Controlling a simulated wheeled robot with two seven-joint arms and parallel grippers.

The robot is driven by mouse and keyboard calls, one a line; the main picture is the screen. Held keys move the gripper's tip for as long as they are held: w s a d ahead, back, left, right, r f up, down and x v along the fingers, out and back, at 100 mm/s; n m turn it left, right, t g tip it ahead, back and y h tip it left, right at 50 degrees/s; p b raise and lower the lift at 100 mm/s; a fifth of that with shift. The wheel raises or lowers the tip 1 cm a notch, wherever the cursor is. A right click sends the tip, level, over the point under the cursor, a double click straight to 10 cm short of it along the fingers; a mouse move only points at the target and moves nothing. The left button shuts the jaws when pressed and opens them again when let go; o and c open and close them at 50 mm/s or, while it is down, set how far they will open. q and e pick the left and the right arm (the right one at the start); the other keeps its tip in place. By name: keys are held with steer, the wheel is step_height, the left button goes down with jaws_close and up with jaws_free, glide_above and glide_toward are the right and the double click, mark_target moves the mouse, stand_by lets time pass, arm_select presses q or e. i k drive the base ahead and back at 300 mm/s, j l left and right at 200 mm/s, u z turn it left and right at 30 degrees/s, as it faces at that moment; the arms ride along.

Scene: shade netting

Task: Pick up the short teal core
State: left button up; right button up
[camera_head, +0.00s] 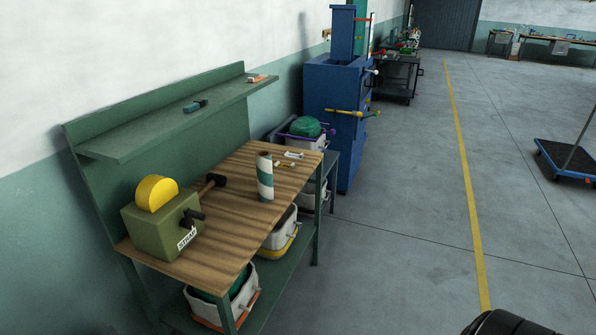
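A tube (265,177) with slanting white and teal bands stands upright on the wooden bench top (240,215), toward its far end. Its top rim looks brownish, like a cardboard core. It is the only core-like thing I can make out, and I cannot tell whether it is the short one. No gripper is beside it or touching it. Neither of my grippers is in view. A black rounded shape at the bottom right edge is cut off, and I cannot tell what part it is.
An olive box (163,225) marked STRAP holds a yellow disc (157,192). A black-headed mallet (213,183) lies behind the tube. Small items (293,155) lie beyond it. A green shelf (170,124) overhangs the bench's back. Bins (278,238) sit below.

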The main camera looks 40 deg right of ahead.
mark_target(263, 160)
steer(key=z, duration=1)
steer(key=i+l+u, duration=0.1)
steer(key=i+l, duration=0.15)
